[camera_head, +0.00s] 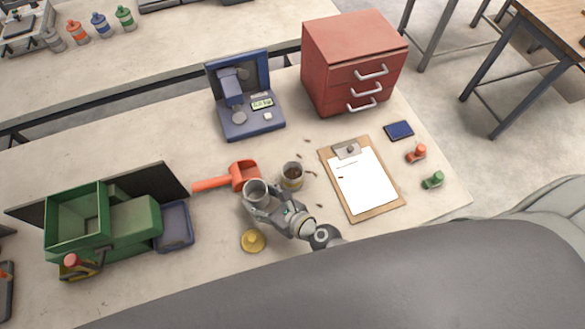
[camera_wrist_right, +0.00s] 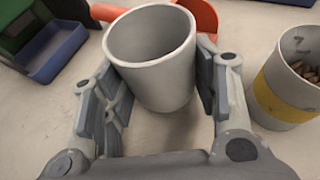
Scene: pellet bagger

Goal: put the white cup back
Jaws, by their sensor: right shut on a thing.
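The white cup (camera_head: 257,190) is between the fingers of my right gripper (camera_head: 257,204) in the head view. In the right wrist view the white cup (camera_wrist_right: 152,58) stands upright, empty inside, with the two fingers of the right gripper (camera_wrist_right: 162,95) on either side of it. The gripper is shut on it. Whether the cup's base touches the table cannot be told. My left gripper is not in view.
A yellow-banded cup with brown pellets (camera_head: 292,181) stands just right, near loose pellets. A red scoop (camera_head: 241,176) lies behind the white cup. A yellow lid (camera_head: 253,241) is in front. The green bagger (camera_head: 103,222), blue scale (camera_head: 242,105), clipboard (camera_head: 361,180) and red drawers (camera_head: 350,65) stand around.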

